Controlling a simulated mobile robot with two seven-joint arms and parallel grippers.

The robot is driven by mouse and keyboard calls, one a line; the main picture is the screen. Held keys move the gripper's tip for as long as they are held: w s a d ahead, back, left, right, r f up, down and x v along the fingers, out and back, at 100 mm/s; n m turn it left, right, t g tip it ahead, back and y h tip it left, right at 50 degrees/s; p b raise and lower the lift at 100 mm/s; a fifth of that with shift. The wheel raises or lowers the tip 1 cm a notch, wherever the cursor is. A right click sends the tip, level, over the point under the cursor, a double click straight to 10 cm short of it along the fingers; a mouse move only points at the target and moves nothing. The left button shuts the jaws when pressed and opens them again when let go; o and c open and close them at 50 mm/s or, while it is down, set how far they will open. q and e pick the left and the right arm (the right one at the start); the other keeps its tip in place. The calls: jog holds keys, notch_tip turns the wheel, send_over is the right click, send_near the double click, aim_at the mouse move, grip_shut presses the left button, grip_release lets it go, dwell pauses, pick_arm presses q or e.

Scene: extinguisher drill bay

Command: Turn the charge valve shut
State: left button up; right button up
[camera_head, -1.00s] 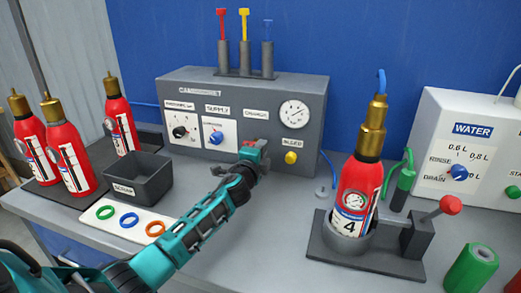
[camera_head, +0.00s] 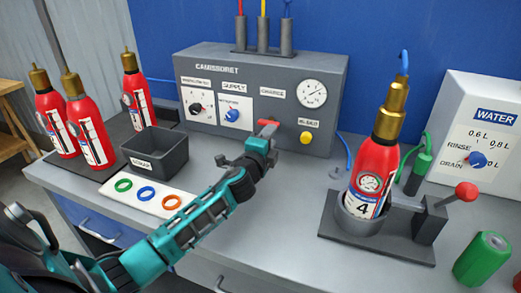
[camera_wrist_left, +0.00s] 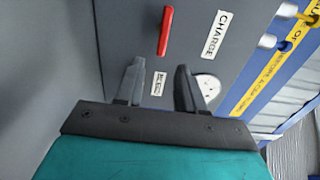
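The charge valve's red handle (camera_head: 268,122) sticks out from the grey cabinet (camera_head: 192,66), just below the CHARGE label. It lies about level along the panel; in the left wrist view the red handle (camera_wrist_left: 166,30) shows as an upright bar beyond the fingertips. My left gripper (camera_head: 268,138) is in front of the panel, close to the handle, and hides its lower surroundings. In the left wrist view my left gripper (camera_wrist_left: 160,75) is open, its two fingers apart with nothing between them. The handle lines up with the gap but looks outside it. My right gripper is not in view.
A yellow button (camera_head: 305,138) and a gauge (camera_head: 312,93) sit right of the handle. A red extinguisher (camera_head: 370,165) stands in a holder at right. A dark bin (camera_head: 157,155) and a ring tray (camera_head: 113,199) are left of my arm. Several extinguishers stand at left.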

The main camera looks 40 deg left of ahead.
pick_arm(q)
jog(key=v, duration=0.7)
dwell(0.5)
